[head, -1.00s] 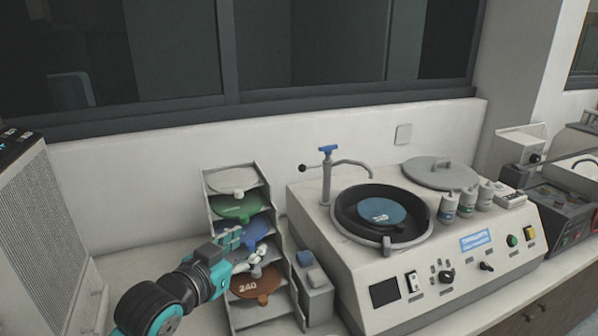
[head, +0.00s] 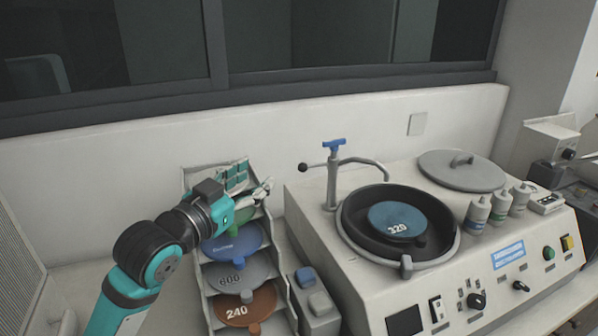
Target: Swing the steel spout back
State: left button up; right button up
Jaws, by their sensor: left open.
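The steel spout (head: 366,162) stands at the back left of the grinding machine. It has a blue handle (head: 334,143) on top and a black knob (head: 303,168) sticking out to the left. Its curved tube reaches right, ending near the back rim of the black bowl (head: 440,220). A blue disc marked 320 (head: 397,218) sits in the bowl. My left gripper (head: 252,182) is open and empty, to the left of the spout and apart from it, in front of the upper disc rack. My right gripper is not in view.
A rack (head: 205,305) of coloured discs stands left of the machine, with blue and grey blocks on a small box (head: 312,292) beside it. A round grey lid (head: 462,170) and several bottles (head: 499,207) stand on the machine's right side. The wall (head: 390,128) is close behind.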

pick_arm(q)
notch_tip(320, 180, down, 6)
jog(key=b, duration=0.6)
jog(key=p, duration=0.4)
send_near(300, 170)
jog(key=x, duration=0.9)
jog(key=shift+w+d+r, duration=0.1)
jog(key=shift+w, duration=0.05)
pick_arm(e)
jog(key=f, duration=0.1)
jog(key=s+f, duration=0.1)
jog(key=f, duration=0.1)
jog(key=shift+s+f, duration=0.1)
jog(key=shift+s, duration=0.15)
pick_arm(q)
grip_shut()
